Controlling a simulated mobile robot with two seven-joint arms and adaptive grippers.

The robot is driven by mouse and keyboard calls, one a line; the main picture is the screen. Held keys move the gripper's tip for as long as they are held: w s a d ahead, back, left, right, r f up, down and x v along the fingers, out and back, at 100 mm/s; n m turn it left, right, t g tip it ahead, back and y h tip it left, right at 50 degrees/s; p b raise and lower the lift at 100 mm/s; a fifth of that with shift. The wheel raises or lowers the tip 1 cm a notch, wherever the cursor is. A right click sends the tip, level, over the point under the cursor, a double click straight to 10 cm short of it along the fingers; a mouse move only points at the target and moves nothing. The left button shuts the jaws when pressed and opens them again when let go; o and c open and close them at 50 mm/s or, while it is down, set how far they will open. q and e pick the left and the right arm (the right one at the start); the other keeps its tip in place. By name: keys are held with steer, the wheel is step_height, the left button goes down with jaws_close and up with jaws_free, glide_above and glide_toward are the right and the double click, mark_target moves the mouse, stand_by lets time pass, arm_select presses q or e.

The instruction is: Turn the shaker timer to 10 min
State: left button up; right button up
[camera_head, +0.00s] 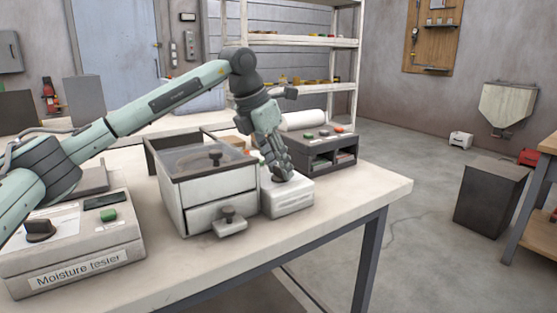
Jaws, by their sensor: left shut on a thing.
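The shaker timer appears as a small white box (289,201) on the table, just right of the larger grey-white box with a clear lid. A dark knob (279,177) sits on its top. My left gripper (280,172) reaches down onto this knob from above, and its fingers are shut on it. The fingers partly hide the knob, so its pointer and the scale marks cannot be read. My right gripper is not in view.
The lidded box (218,190) with a drawer stands close on the left. A dark-framed box (330,152) with coloured buttons stands behind right. The moisture tester (75,252) is at front left. The table's right end (375,190) is clear.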

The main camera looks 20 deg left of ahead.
arm_select(q)
steer(key=m+p, duration=0.1)
steer(key=m, duration=0.1)
steer(key=shift+w+a+r+m+g+h, duration=0.1)
steer(key=shift+m+g+h, duration=0.3)
steer(key=shift+m, duration=0.9)
steer(key=m+g+h, duration=0.1)
steer(key=m, duration=0.2)
steer(key=shift+w+m+g, duration=0.15)
steer(key=shift+m+g, duration=0.15)
steer(key=shift+g, duration=0.1)
steer(key=shift+w+a+m+g, duration=0.1)
steer(key=shift+m+g, duration=0.8)
steer(key=shift+m, duration=1.3)
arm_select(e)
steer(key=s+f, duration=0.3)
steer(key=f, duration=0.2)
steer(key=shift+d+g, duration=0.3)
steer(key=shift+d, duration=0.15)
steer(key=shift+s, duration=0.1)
arm_select(q)
steer(key=o, duration=1.2)
steer(key=shift+c, duration=0.2)
steer(key=v, duration=1.2)
